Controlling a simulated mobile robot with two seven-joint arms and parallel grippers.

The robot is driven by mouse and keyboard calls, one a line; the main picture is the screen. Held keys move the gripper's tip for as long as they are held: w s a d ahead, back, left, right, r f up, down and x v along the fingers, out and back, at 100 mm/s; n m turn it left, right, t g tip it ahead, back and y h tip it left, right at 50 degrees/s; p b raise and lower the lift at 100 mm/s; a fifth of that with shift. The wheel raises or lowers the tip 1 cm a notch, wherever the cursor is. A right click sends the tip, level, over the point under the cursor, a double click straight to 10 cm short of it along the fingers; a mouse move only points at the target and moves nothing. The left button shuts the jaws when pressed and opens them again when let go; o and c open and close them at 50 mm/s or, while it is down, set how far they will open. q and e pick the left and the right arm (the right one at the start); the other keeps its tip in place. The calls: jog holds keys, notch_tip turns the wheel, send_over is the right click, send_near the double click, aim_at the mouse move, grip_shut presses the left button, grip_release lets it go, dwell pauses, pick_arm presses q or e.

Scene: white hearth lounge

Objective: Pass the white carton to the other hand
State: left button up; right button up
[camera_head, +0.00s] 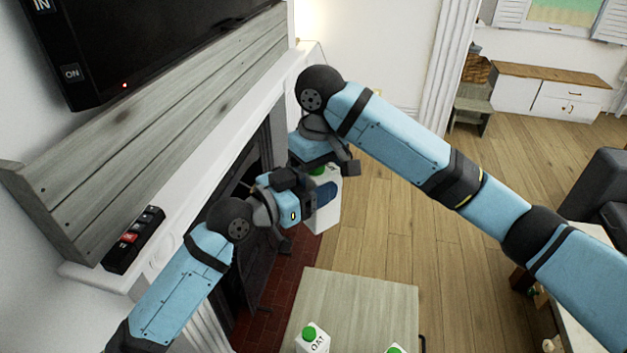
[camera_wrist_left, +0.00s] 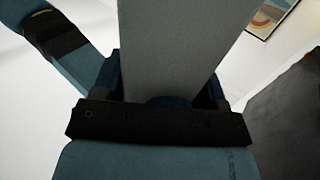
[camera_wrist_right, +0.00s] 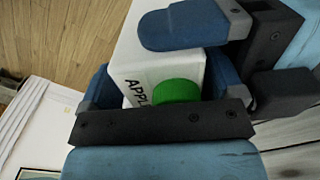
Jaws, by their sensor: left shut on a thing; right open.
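The white carton (camera_head: 327,214) has a green cap and is held in the air in front of the fireplace. My left gripper (camera_head: 312,196) is shut on it; one blue finger lies across its side. The carton's pale side (camera_wrist_left: 185,45) fills the middle of the left wrist view. In the right wrist view the carton (camera_wrist_right: 150,55) shows letters starting "APPL" and its green cap (camera_wrist_right: 177,91). My right gripper (camera_wrist_right: 160,85) is open, with its fingers on either side of the carton's cap end. Contact there cannot be told. In the head view the right gripper partly hides the carton's top.
A low pale table (camera_head: 360,290) stands below, with a carton marked OAT (camera_head: 312,341) and another green cap (camera_head: 395,350) at its near edge. The white mantel (camera_head: 200,165) with a black strip device (camera_head: 133,240) is close on the left. Wooden floor lies open beyond the table.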

jog(key=shift+s+a, duration=0.15)
jog(key=shift+a, duration=0.05)
